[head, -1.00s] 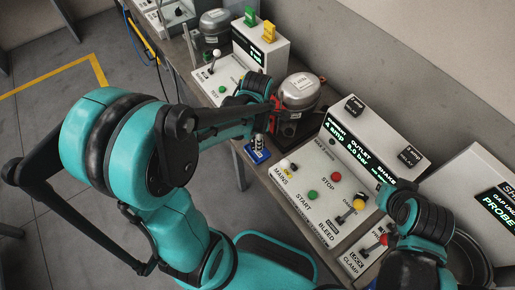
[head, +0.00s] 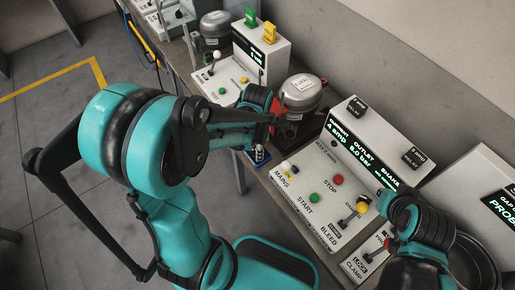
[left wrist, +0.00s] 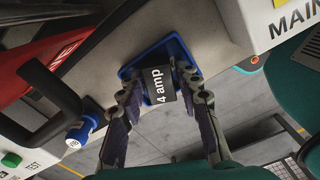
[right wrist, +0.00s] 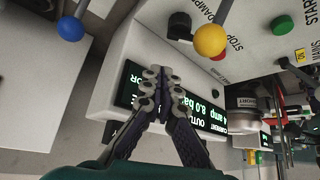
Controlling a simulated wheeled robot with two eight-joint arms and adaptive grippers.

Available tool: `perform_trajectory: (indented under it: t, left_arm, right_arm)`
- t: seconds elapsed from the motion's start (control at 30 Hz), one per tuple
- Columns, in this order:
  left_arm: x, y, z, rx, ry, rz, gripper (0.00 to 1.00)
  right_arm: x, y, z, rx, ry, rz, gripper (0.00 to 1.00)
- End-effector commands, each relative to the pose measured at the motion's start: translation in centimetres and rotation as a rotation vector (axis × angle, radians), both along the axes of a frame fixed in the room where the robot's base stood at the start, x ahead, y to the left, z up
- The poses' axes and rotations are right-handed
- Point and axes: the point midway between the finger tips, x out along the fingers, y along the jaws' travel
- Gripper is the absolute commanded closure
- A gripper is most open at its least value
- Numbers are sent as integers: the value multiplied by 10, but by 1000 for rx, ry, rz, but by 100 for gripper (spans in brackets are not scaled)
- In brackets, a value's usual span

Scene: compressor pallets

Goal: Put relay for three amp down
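A black relay marked "4 amp" (left wrist: 160,88) is at the blue tray (left wrist: 150,62) in the left wrist view. The blue tray also shows in the head view (head: 258,158) on the bench edge. My left gripper (left wrist: 162,82) has a finger against each side of this relay, low over the tray. Two more black relays sit on top of the white test panel: one at the left end (head: 357,107), its number hard to read, and one reading "5 amp" (head: 413,157). My right gripper (right wrist: 163,75) is shut and empty in front of the panel display.
The white panel (head: 318,190) carries buttons and levers, with a display reading 4 amp and 8.0 bar. A compressor with red parts (head: 300,97) stands behind the tray. Another white station (head: 262,55) is farther back. A dark round bin (head: 470,262) is at the right.

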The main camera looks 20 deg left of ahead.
Motion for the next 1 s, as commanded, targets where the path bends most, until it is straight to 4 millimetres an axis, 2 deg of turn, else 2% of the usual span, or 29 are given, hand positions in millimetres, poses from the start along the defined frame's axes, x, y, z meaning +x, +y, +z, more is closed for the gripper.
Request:
perform_trajectory:
  t: [0.17,0.6,0.87,1.0]
  left_arm:
    - [0,0,12,0,0,0,66]
    - [-1,0,103,0,0,0,66]
    - [-2,-1,125,0,-9,-30,66]
    - [-8,-3,134,10,-61,-222,66]
  right_arm:
    - [0,0,8,0,0,0,100]
    - [0,0,47,0,0,0,100]
    - [0,0,52,0,0,0,100]
    - [0,0,52,0,0,0,100]
